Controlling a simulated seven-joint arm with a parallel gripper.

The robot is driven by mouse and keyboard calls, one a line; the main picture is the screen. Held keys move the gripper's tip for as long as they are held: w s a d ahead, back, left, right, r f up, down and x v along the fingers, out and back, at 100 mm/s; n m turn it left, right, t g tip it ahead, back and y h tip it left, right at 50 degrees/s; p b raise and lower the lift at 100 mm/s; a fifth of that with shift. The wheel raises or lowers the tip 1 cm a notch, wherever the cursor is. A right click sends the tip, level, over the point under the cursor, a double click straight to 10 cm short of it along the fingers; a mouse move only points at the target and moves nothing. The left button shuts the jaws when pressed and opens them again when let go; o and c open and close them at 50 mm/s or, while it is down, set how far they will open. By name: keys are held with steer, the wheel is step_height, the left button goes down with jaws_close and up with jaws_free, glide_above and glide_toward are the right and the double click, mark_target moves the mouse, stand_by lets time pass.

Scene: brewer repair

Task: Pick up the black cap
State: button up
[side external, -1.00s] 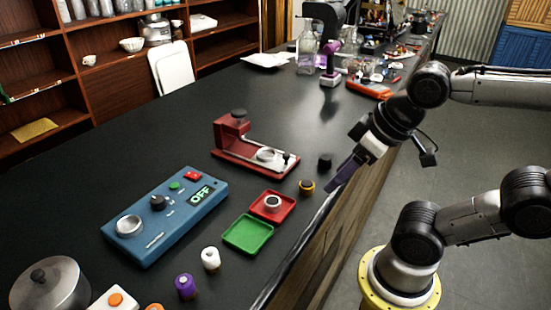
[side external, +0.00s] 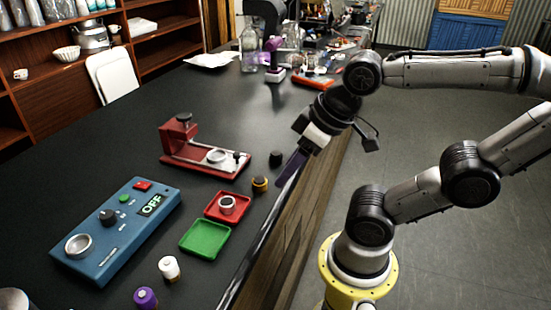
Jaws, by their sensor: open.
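A small black cap (side external: 276,157) stands on the dark table near its right edge, just right of the red stand. A yellow-and-black piece (side external: 260,184) stands close by, left of the fingertips.
The red stand (side external: 200,155) is left of the cap. A red tray (side external: 245,210) holding a round part, a green tray (side external: 205,238), a white cap (side external: 169,268), a purple cap (side external: 146,298) and a blue panel (side external: 95,255) lie nearer. The table behind the cap is clear.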

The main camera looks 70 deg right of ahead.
steer(key=shift+o, duration=0.3)
steer(key=o, duration=0.3)
steer(key=w+d+r+m+g, duration=0.1)
steer(key=w+r+m, duration=0.25)
steer(key=m, duration=0.25)
steer(key=m+g, duration=0.5)
steer(key=m, duration=0.8)
glide_above(276, 154)
step_height(276, 154, down, 3)
step_height(276, 154, down, 14)
steer(key=shift+r, duration=0.1)
